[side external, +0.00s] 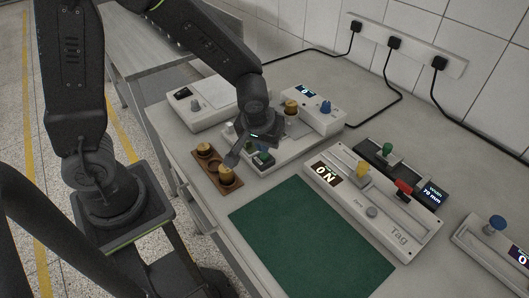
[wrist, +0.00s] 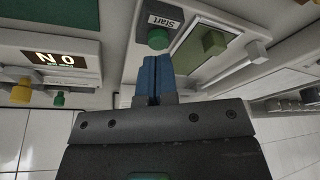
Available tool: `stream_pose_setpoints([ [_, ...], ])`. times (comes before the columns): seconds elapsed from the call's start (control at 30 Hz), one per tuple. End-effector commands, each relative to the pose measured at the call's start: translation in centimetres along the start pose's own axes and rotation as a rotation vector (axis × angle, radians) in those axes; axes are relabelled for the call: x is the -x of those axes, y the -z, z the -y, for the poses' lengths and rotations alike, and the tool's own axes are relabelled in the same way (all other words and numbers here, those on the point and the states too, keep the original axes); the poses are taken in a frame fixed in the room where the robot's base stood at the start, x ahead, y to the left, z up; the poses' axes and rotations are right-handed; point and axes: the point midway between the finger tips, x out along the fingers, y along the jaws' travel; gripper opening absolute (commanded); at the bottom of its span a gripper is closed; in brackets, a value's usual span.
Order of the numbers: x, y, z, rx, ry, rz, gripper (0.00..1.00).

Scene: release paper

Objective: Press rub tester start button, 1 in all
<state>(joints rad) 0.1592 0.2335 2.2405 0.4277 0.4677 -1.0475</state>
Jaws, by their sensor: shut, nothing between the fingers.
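The rub tester (side external: 292,143) is a pale bench unit on the table. In the wrist view, its round green start button (wrist: 158,38) sits beside a label reading "Start" (wrist: 165,21). My gripper (wrist: 152,58) is shut and empty, its two blue fingers together. Its tips appear right at the edge of the button; I cannot tell whether they touch it. In the side view, my gripper (side external: 233,158) is low over the near left end of the tester, and my wrist hides part of that unit.
Brass weights (side external: 226,175) stand in a wooden holder (side external: 209,165) at the left table edge. A green mat (side external: 310,245) lies clear in front. A white balance-like unit (side external: 205,103) stands behind. Black cables run to wall sockets.

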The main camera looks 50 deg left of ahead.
Motion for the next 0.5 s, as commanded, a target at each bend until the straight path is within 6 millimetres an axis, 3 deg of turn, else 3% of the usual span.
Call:
stream_pose_setpoints([
  [0.5, -0.75, -0.27, 0.02, -0.001, 0.002, 0.001, 0.0],
])
